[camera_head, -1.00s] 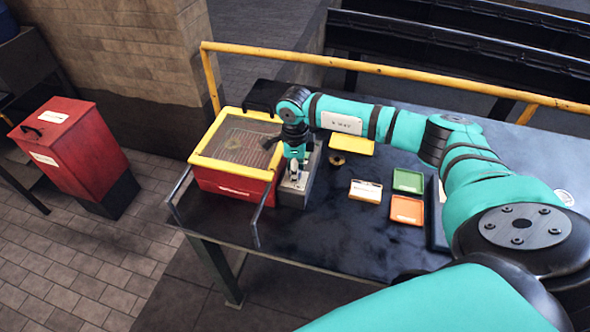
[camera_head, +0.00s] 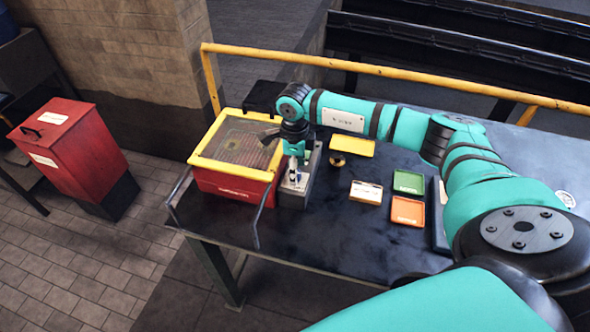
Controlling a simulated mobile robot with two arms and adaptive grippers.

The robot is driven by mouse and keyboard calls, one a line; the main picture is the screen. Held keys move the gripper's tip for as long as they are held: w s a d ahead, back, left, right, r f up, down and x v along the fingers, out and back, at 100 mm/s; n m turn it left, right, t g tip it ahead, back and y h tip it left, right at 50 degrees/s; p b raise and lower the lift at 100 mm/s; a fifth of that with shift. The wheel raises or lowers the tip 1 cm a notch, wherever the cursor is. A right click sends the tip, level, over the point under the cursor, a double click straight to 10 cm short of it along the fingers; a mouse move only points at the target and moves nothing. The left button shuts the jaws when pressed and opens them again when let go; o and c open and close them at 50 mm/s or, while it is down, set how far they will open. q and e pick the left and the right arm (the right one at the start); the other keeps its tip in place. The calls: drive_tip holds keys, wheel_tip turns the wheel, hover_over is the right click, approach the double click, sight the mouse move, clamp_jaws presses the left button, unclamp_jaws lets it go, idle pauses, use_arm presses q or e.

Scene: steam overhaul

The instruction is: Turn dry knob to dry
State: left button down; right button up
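The grey control box (camera_head: 302,192) stands on the dark workbench, against the right side of a red box with a yellow-framed top (camera_head: 232,185). My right gripper (camera_head: 293,174) points down at the top of the control box. The dry knob cannot be made out; the gripper covers that spot. The fingers are too small to tell whether they are open or closed on anything. My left gripper is not in the picture.
Yellow (camera_head: 354,148), cream (camera_head: 366,191), green (camera_head: 408,182) and orange (camera_head: 407,211) trays lie right of the control box. A small brass round part (camera_head: 338,160) lies near them. A yellow rail (camera_head: 400,73) runs behind the bench. A red cabinet (camera_head: 72,155) stands at left.

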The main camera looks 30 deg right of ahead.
wheel_tip(320, 180, up, 11)
idle(0.3)
idle(0.4)
